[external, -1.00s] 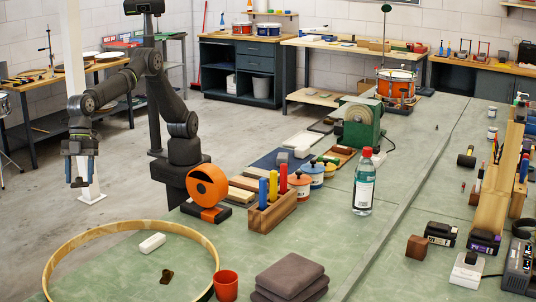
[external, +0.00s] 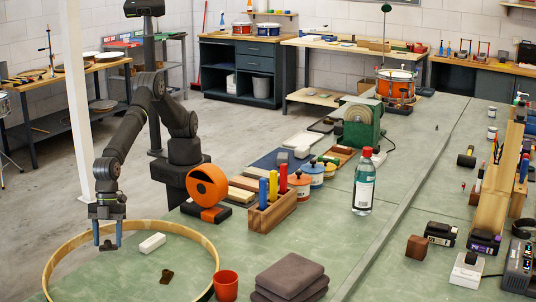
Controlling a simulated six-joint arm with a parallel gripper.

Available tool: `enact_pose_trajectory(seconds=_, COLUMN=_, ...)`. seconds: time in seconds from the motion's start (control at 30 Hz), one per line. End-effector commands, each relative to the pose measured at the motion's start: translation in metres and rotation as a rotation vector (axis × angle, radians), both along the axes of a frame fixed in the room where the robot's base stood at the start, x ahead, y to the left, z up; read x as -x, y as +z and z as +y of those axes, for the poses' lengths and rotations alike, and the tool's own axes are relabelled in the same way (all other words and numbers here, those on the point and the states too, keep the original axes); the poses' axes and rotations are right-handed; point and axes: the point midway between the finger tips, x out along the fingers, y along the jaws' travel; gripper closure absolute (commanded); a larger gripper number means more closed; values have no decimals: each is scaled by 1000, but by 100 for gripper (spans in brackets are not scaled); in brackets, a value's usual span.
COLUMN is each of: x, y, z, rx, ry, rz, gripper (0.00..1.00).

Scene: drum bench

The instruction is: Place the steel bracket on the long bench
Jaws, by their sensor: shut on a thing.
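The steel bracket (external: 107,245) is a small grey piece between the fingertips of my gripper (external: 107,238). Fingers hide most of it. My gripper is shut on it and points down. In the picture it overlaps the far left part of a wooden hoop (external: 205,243) that lies on the long bench (external: 410,165). I cannot tell how high the bracket is above the bench top. The long bench has a worn green top and runs from the front to the back right.
Inside the hoop lie a white block (external: 152,243) and a dark brown piece (external: 166,276). An orange-red cup (external: 226,285) and folded brown cloths (external: 290,274) stand to its right. An orange tape dispenser (external: 207,190) and a pen block (external: 272,212) are behind. Green surface inside the hoop is mostly clear.

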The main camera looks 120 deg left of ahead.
Motion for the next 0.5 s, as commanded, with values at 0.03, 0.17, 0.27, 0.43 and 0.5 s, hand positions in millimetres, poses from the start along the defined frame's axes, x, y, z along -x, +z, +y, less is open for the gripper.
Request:
enact_pose_trajectory(seconds=0.03, x=-6, y=-4, z=0, rx=-1, ry=1, rz=0, gripper=67)
enact_pose_trajectory(seconds=0.17, x=-11, y=-8, z=-1, rx=1, ry=0, rz=-1, gripper=67)
enact_pose_trajectory(seconds=0.27, x=-10, y=-17, z=-1, rx=-1, ry=-1, rz=0, gripper=67)
enact_pose_trajectory(seconds=0.43, x=-10, y=-42, z=-1, rx=0, ry=0, rz=-1, gripper=67)
enact_pose_trajectory(seconds=0.5, x=-10, y=-47, z=-1, rx=1, ry=0, rz=-2, gripper=67)
